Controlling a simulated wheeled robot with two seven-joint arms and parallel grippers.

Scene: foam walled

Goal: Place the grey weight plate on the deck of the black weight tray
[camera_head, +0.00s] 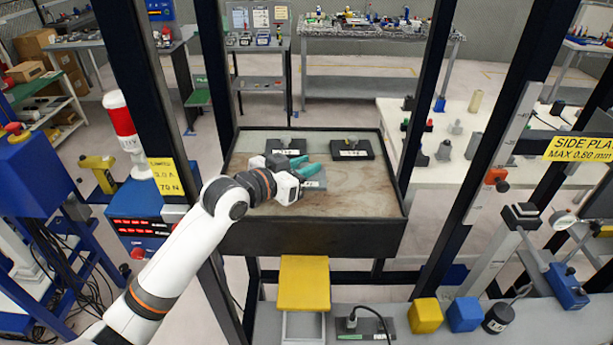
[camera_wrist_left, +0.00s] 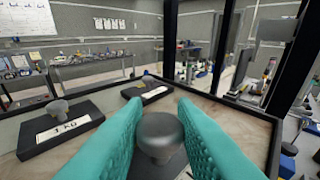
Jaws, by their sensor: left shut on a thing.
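The black weight tray (camera_head: 310,237) stands in front of me, with dark walls around a worn brown deck (camera_head: 345,200). My left gripper (camera_head: 300,165) is over the deck, its teal fingers shut on the knob of the grey weight plate (camera_head: 316,184). In the left wrist view the round grey knob (camera_wrist_left: 160,135) sits between the fingertips (camera_wrist_left: 160,130). The plate below it is mostly hidden by fingers and knob. I cannot tell whether the plate touches the deck. My right gripper is not in view.
Two black labelled weights with grey knobs, a left one (camera_head: 272,147) and a right one (camera_head: 352,149), lie along the deck's far side. Dark uprights (camera_head: 213,75) flank the tray. The deck's front and right are clear. A yellow step (camera_head: 303,284) is below the front wall.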

